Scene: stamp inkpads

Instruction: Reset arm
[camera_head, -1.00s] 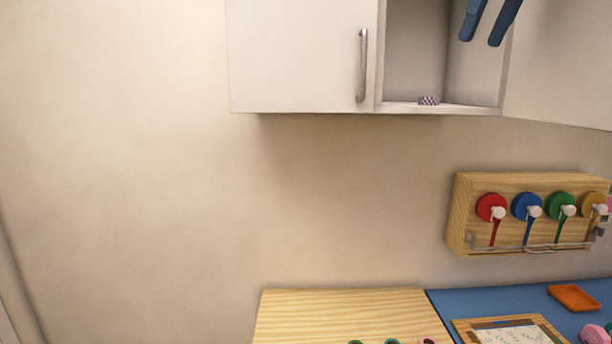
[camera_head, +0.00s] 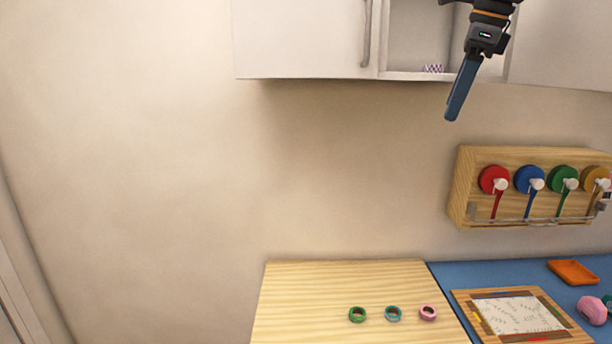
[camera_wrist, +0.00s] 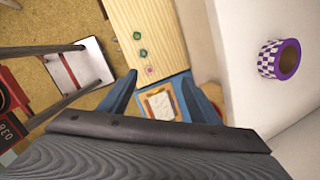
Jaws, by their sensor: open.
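My gripper (camera_head: 462,92) hangs in front of the open wall cabinet (camera_head: 412,74), its blue fingers pointing down. In the wrist view my gripper (camera_wrist: 160,100) shows two blue fingers spread apart with nothing between them. A purple-and-white checkered tape roll (camera_head: 433,69) rests on the cabinet's bottom shelf. In the wrist view the checkered roll (camera_wrist: 279,59) lies to the right of the fingers, apart from them.
A wooden tape dispenser (camera_head: 462,180) with red, blue, green and orange rolls hangs on the wall. Below, green, teal and pink rings (camera_head: 392,314) sit on a wooden surface (camera_head: 310,300). A framed sheet (camera_head: 520,316) and orange tray (camera_head: 573,272) lie on the blue mat (camera_head: 445,275).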

